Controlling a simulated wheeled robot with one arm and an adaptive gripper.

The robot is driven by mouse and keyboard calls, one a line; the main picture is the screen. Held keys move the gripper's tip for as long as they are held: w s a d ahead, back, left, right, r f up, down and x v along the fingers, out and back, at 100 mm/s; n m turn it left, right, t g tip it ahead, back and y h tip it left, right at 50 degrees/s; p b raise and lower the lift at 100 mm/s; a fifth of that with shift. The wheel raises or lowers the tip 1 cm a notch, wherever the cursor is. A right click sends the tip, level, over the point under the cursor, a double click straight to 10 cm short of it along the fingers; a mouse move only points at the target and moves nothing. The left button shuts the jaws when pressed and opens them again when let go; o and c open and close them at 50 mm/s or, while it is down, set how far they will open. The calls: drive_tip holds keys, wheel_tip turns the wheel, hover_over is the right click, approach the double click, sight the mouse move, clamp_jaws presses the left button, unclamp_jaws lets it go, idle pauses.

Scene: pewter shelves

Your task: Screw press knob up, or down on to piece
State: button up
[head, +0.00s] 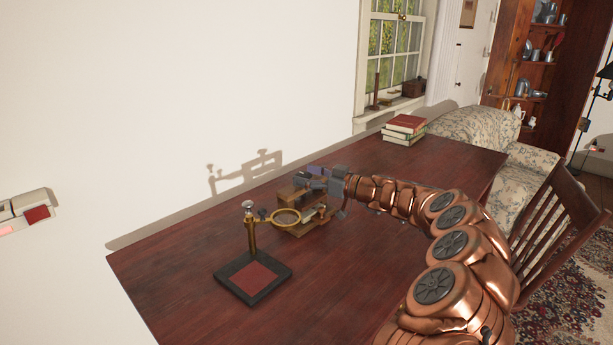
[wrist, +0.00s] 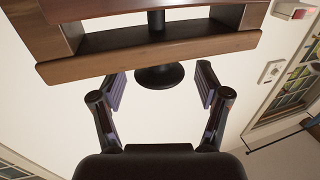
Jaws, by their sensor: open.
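The small wooden press (head: 291,227) stands on the table behind a brass magnifier, which partly covers it. In the wrist view its wooden beam (wrist: 150,52) crosses the top. A dark screw shaft runs through the beam to a round black knob (wrist: 160,77). My gripper (wrist: 159,80) is open, with one finger on each side of the knob and a visible gap on both sides. In the head view my gripper (head: 318,180) is at the top of the press, reaching in from the right. The knob is hard to make out there. I cannot see a piece in the press.
The brass magnifier (head: 287,217) on its stand with a black and red base (head: 253,277) is close in front of the press. Books (head: 404,128) are stacked at the table's far end. The wall is close behind. The table (head: 385,255) is clear to the right and front.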

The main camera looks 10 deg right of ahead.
drive_tip(key=c, duration=1.2)
drive_tip(key=shift+o, duration=0.2)
